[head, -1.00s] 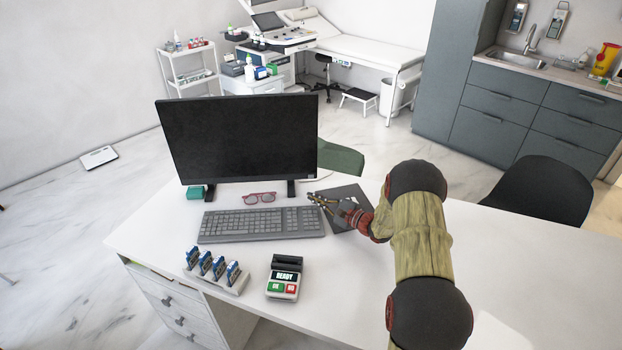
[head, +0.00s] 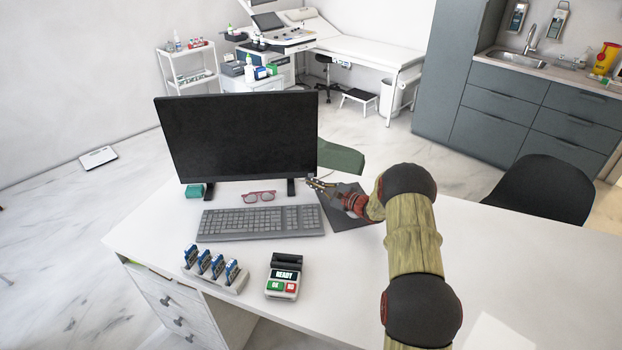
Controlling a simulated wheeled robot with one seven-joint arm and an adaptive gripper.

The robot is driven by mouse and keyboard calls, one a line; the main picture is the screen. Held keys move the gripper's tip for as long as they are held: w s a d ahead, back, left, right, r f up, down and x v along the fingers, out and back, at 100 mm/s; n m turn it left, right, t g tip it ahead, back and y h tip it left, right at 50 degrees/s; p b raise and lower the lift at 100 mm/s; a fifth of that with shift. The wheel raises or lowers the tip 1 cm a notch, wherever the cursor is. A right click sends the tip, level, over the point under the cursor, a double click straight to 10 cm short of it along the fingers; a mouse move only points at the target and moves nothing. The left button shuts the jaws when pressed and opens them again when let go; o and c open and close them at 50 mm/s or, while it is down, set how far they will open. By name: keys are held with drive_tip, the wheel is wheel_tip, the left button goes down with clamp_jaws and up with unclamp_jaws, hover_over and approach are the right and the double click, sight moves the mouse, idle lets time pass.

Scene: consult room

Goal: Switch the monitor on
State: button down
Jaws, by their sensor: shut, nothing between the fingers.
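The monitor (head: 238,135) stands on the white desk with a black, dark screen. A small light mark (head: 310,168) shows at the lower right corner of its frame. My gripper (head: 309,183) is shut and empty, just below and beside that corner, pointing left. I cannot tell whether the fingertips touch the monitor.
A dark mat (head: 345,214) lies under my wrist. A card reader (head: 284,276) and a rack of blue-topped items (head: 213,270) stand in front.

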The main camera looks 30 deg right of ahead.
drive_tip(key=shift+w+d, duration=0.25)
drive_tip(key=shift+w, duration=0.35)
drive_tip(key=shift+w+f+b, duration=0.1)
drive_tip(key=shift+w+b, duration=0.05)
drive_tip(key=shift+b, duration=0.25)
idle(0.8)
drive_tip(key=shift+w+d, duration=0.15)
drive_tip(key=shift+w, duration=0.1)
drive_tip(key=shift+w+d+b, duration=0.15)
drive_tip(key=shift+w+b, duration=0.2)
drive_tip(key=shift+b, duration=0.2)
idle(0.4)
drive_tip(key=shift+s, duration=0.15)
drive_tip(key=shift+s+a, duration=0.3)
drive_tip(key=shift+s, duration=0.3)
drive_tip(key=shift+s+a, duration=0.3)
drive_tip(key=shift+s, duration=0.5)
drive_tip(key=shift+s+a, duration=0.3)
drive_tip(key=shift+s, duration=0.45)
drive_tip(key=shift+s+a, duration=0.3)
drive_tip(key=shift+s, duration=0.5)
